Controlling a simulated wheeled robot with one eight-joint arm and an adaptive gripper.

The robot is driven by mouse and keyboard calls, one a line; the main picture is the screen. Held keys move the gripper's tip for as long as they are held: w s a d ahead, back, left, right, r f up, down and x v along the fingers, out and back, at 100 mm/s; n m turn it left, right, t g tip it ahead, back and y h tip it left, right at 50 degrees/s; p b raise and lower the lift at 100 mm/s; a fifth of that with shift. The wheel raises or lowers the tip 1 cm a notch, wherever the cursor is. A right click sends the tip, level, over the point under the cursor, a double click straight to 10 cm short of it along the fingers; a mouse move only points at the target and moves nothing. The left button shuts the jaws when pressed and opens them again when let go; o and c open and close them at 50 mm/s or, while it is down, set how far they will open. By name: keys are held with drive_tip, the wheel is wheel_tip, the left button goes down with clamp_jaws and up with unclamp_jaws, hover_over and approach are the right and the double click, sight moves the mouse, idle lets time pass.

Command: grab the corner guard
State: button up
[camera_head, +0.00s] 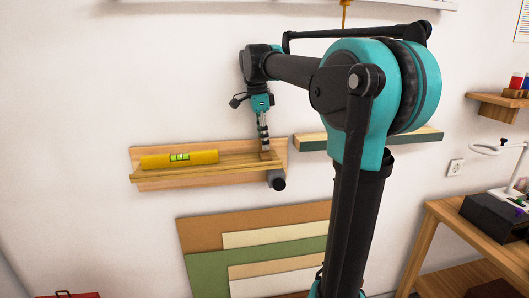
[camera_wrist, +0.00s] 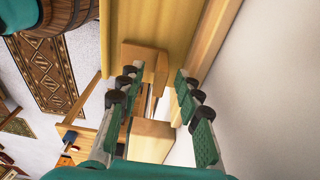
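A small tan-brown angled piece, which looks like the corner guard (camera_wrist: 146,60), sits at the right end of the wooden wall ledge (camera_head: 205,176). It shows in the head view as a small brown shape (camera_head: 268,157) just below my gripper (camera_head: 264,147). In the wrist view my gripper (camera_wrist: 155,78) is open, its two green-padded fingers apart with black rollers at the tips. The brown piece lies between and beyond the fingertips. I cannot tell whether a finger touches it.
A yellow spirit level (camera_head: 180,159) lies on the ledge's left part. A second ledge (camera_head: 400,137) is close on the right. Boards (camera_head: 210,235) lean on the wall below. A wooden table (camera_head: 440,212) stands at right.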

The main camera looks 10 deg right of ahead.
clamp_jaws()
idle(0.4)
